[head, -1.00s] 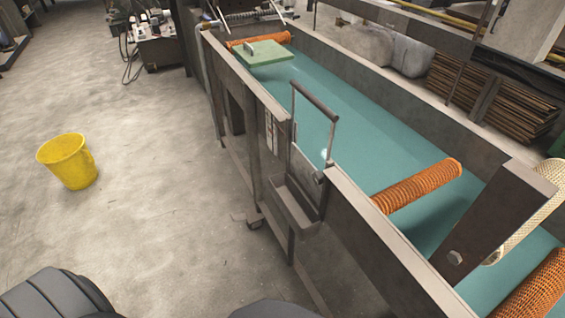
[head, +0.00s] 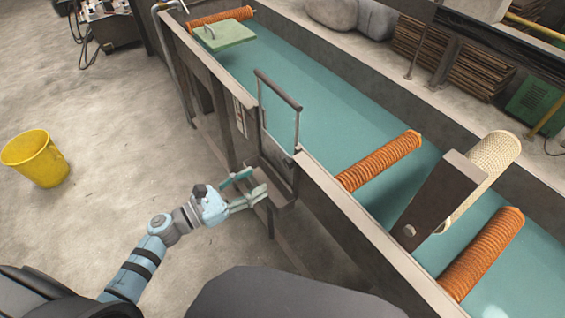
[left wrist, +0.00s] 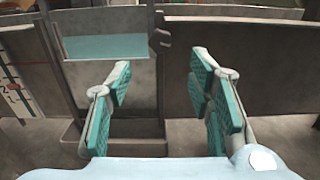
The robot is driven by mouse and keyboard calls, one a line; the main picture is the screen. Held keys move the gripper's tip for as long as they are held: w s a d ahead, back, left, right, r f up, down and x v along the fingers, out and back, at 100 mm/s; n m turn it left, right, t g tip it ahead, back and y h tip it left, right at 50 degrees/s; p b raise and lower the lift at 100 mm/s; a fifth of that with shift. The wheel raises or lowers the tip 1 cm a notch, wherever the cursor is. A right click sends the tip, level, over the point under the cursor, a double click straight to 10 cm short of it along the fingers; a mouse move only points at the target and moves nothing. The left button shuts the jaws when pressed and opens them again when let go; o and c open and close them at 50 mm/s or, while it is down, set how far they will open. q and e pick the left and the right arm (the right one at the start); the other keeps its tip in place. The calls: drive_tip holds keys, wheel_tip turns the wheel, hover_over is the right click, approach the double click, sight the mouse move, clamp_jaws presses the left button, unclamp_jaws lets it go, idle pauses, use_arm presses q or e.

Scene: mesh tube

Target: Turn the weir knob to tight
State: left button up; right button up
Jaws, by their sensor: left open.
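The weir gate (head: 280,115) is a metal frame with a top bar in the near wall of the long water tank. The weir knob (left wrist: 160,42) is a small dark knob on the gate's right post. It is small in the head view (head: 297,149). My left gripper (head: 253,184) is open and empty, in front of the tank wall by the trough under the gate. In the left wrist view its teal-padded fingers (left wrist: 162,80) are spread wide. The knob shows beyond and above them, between them, apart from both. My right gripper is out of view.
A grey trough (head: 274,188) juts from the tank wall below the gate. Orange mesh tubes (head: 380,161) lie across the tank, and a pale mesh tube (head: 487,175) rests by a metal bracket. A yellow bucket (head: 38,158) stands on open floor.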

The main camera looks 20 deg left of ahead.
sight(285, 165)
use_arm(q)
drive_tip(key=x, duration=1)
drive_tip(key=shift+c, duration=0.3)
clamp_jaws()
drive_tip(key=shift+f, duration=0.1)
